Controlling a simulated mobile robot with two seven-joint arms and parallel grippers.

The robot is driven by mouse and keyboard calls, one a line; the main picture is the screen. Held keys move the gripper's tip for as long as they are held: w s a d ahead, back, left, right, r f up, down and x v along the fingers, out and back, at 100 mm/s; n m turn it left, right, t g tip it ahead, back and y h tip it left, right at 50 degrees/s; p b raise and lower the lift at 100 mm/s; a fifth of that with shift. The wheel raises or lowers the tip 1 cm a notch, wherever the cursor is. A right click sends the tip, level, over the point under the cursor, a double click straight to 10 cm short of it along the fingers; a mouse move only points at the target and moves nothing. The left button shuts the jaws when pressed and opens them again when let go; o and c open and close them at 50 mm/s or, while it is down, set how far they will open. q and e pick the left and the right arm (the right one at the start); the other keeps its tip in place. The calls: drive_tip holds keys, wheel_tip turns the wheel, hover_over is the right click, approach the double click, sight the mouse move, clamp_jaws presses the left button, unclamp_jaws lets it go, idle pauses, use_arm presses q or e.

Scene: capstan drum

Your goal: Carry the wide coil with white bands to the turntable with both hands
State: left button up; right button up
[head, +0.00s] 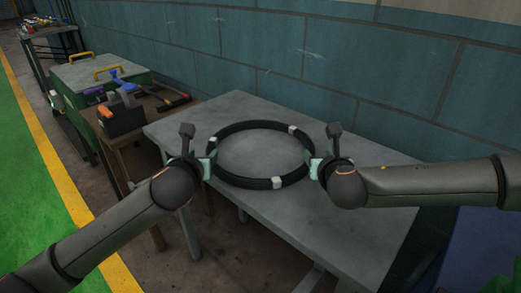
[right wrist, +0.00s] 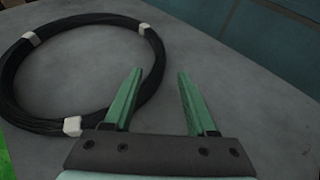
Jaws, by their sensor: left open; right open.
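The wide black coil with white bands (head: 238,179) lies flat on a grey table in the head view. Three white bands show on it. My left gripper (head: 209,158) is at the coil's left side and my right gripper (head: 317,163) is at its right side. In the right wrist view the right gripper (right wrist: 160,78) is open, its green fingers apart. The coil (right wrist: 12,72) passes behind the left finger there, and part of its rim shows between the fingers. I cannot tell whether it touches them. The left fingers are partly hidden. No turntable is visible.
The grey table (head: 345,225) is otherwise bare. A wooden bench (head: 150,127) with tools stands to its left, with a green cabinet (head: 95,70) beyond. A blue block wall (head: 390,90) runs behind. Open floor with a yellow line (head: 62,180) lies at left.

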sight(211, 144)
use_arm(q)
drive_tip(key=x, duration=1)
drive_tip(key=shift+w+f, duration=0.15)
drive_tip(key=shift+w, duration=0.1)
use_arm(e)
drive_tip(key=x, duration=1)
drive_tip(key=shift+w+f, duration=0.2)
drive_tip(key=shift+w, duration=0.05)
use_arm(q)
drive_tip(key=shift+c, duration=0.2)
use_arm(e)
drive_tip(key=shift+c, duration=0.2)
use_arm(q)
clamp_jaws()
use_arm(e)
clamp_jaws()
drive_tip(key=shift+w+r, duration=0.1)
drive_tip(key=shift+r, duration=0.15)
